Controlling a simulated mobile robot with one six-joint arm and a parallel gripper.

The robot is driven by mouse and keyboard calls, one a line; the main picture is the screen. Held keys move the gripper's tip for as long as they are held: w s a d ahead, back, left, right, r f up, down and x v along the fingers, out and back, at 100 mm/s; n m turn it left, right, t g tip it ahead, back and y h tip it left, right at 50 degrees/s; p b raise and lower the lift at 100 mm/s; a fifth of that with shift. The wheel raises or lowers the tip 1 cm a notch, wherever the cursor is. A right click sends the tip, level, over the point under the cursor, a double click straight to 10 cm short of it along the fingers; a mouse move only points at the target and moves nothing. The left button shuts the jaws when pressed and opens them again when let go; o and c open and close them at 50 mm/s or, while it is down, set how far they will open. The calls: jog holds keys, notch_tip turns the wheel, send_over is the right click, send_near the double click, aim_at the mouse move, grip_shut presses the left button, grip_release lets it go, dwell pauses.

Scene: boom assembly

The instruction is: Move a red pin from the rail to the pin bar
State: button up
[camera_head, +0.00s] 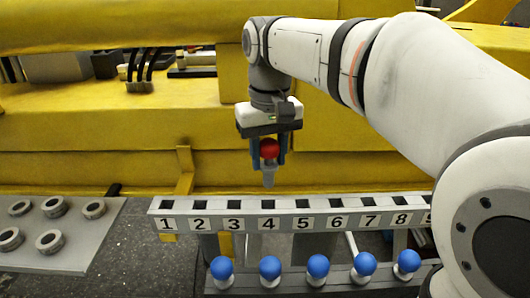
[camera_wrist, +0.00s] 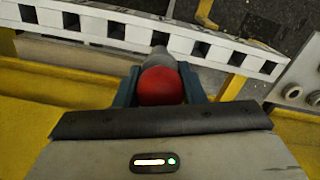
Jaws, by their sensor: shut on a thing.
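My gripper (camera_head: 268,161) is shut on a red pin (camera_head: 268,147) with a round red head and a grey shank pointing down. The pin looks upright, and its tip shows just above slot 4 of a pale numbered bar (camera_head: 182,222) with square dark slots. Whether the tip is directly over the slot or behind it is hard to tell. In the wrist view the red pin (camera_wrist: 160,86) sits between the fingers, its shank towards the numbered bar (camera_wrist: 140,36). The visible slots look empty. No other red pin shows.
A lower bar (camera_head: 245,286) in front carries several blue-headed pins (camera_head: 270,267). A grey plate (camera_head: 85,245) with several metal rings lies at left. Yellow machine structure (camera_head: 100,120) stands close behind my gripper. My arm hides the right end of both bars.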

jog(key=shift+r, duration=0.15)
jog(key=shift+r+p, duration=3.3)
jog(key=shift+r, duration=0.35)
jog(key=shift+f, duration=0.1)
